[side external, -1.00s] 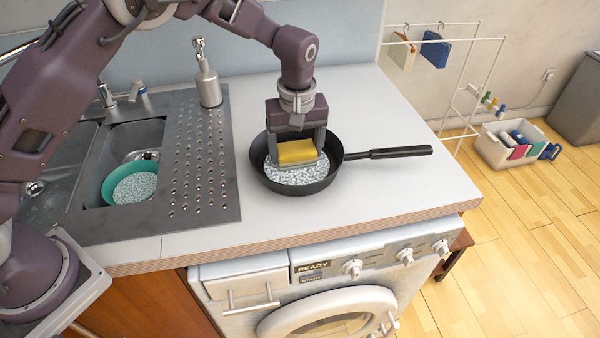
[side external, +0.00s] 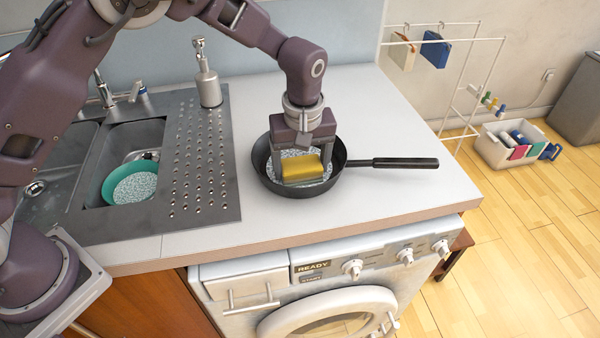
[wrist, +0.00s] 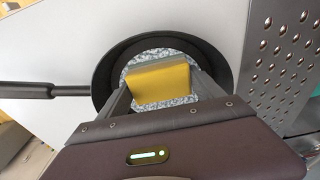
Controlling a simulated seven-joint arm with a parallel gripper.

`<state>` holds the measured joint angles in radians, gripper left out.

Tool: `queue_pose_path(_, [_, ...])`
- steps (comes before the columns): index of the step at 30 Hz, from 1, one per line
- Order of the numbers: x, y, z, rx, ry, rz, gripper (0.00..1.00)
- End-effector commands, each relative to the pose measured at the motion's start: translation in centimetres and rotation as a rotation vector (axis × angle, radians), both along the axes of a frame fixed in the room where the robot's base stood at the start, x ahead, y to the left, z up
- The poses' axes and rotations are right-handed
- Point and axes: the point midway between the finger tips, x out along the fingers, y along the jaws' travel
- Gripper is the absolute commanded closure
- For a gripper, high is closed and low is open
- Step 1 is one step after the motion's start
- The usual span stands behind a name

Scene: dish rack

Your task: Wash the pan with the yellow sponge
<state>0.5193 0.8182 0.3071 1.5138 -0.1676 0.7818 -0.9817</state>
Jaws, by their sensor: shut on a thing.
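A black frying pan (side external: 345,163) sits on the white counter with its handle pointing right. A speckled white-grey patch, like foam, covers part of its inner bottom. My gripper (side external: 300,172) is down inside the pan, shut on the yellow sponge (side external: 302,168). The sponge has a greenish-grey layer along one side. In the wrist view the sponge (wrist: 160,84) is between the two fingers, over the speckled patch in the pan (wrist: 107,75). I cannot tell whether the sponge presses on the pan bottom.
A soap dispenser (side external: 208,78) stands on the perforated metal drainboard (side external: 221,190). A teal bowl with a speckled inside (side external: 113,187) is in the sink at left. The counter (side external: 395,120) right of and behind the pan is clear; its front edge is above a washing machine (side external: 330,312).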

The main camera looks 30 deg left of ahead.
Motion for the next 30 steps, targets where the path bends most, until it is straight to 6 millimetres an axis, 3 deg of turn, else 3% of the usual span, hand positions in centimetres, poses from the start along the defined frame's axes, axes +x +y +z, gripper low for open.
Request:
queue_pose_path(14, [3.4,3.5,0.1,0.001,0.0,0.001,0.89])
queue_pose_path(30, [0.5,0.5,1.3,0.001,-0.001,-0.001,0.89])
